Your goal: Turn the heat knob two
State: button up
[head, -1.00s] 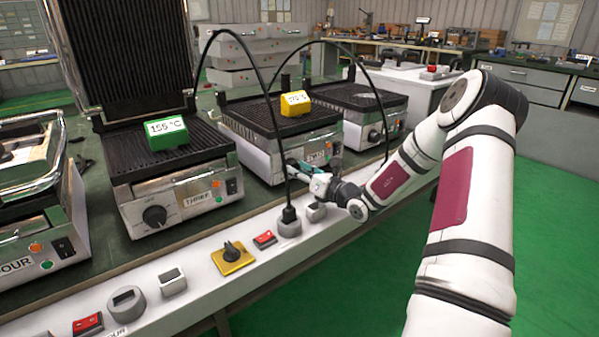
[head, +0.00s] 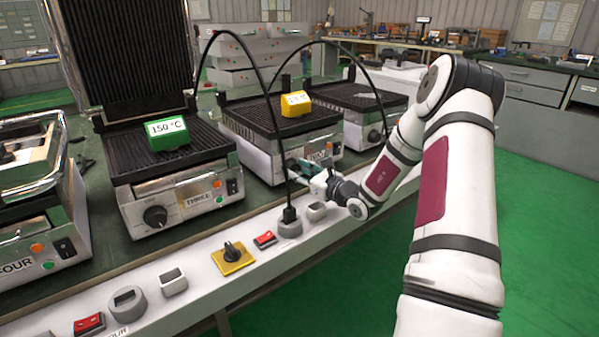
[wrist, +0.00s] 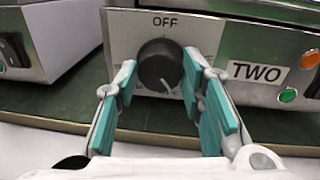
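The heat knob of unit TWO is a round black dial (wrist: 160,65) on a steel front panel. OFF is printed above it, and its light pointer mark faces down and slightly right. The TWO label (wrist: 258,73) is to its right. My gripper (wrist: 158,78) has its teal fingers apart, one on each side of the knob's lower part. I cannot tell whether either finger touches it.
A black cable (head: 262,85) arches down to a plug in the white front rail (head: 195,290), close to my gripper. Grill THREE (head: 185,205), with a green display (head: 167,132) reading 150 °C, stands left. Another grill (head: 365,105) stands behind right.

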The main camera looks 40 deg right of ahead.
jog(key=o, duration=0.4)
jog(key=s, duration=0.4)
jog(key=s+d, duration=0.1)
jog(key=s, duration=0.7)
jog(key=shift+d+r, duration=0.15)
jog(key=shift+d, duration=0.05)
